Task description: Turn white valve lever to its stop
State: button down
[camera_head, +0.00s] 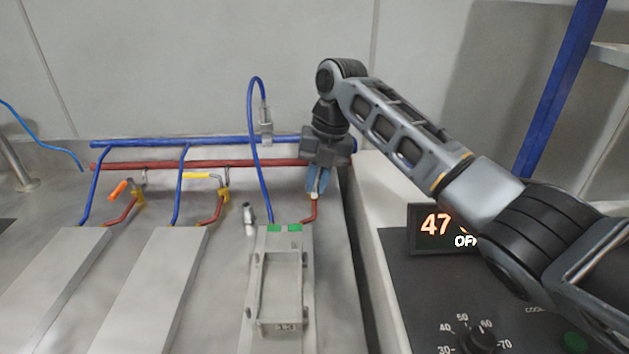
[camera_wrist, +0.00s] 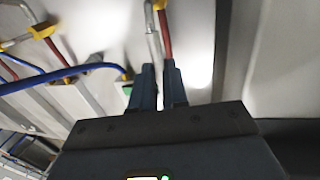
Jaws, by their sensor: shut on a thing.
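My gripper (camera_head: 318,188) points down over the rightmost valve, at the right end of the pipes, in the head view. Its two blue fingers are closed around the white lever, which they mostly hide there. In the wrist view the white lever (camera_wrist: 152,42) runs from a yellow valve fitting (camera_wrist: 158,5) to between the fingertips (camera_wrist: 159,68), beside a red pipe (camera_wrist: 165,36). The gripped part of the lever is hard to see.
Valves with an orange lever (camera_head: 118,190) and a yellow lever (camera_head: 196,176) stand to the left. A blue hose (camera_head: 252,120) arches close left of my gripper. A metal frame (camera_head: 255,290) lies in front. A control panel (camera_head: 430,290) is at right.

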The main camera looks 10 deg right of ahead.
dwell(0.3)
jog(key=c, duration=1.1)
grip_release()
jog(key=shift+r, duration=0.1)
jog(key=r, duration=0.2)
jog(key=d+r, duration=0.1)
jog(key=r, duration=0.4)
jog(key=shift+s+d+r+b, duration=0.1)
jog(key=shift+d+r+b, duration=0.15)
jog(key=shift+b, duration=0.1)
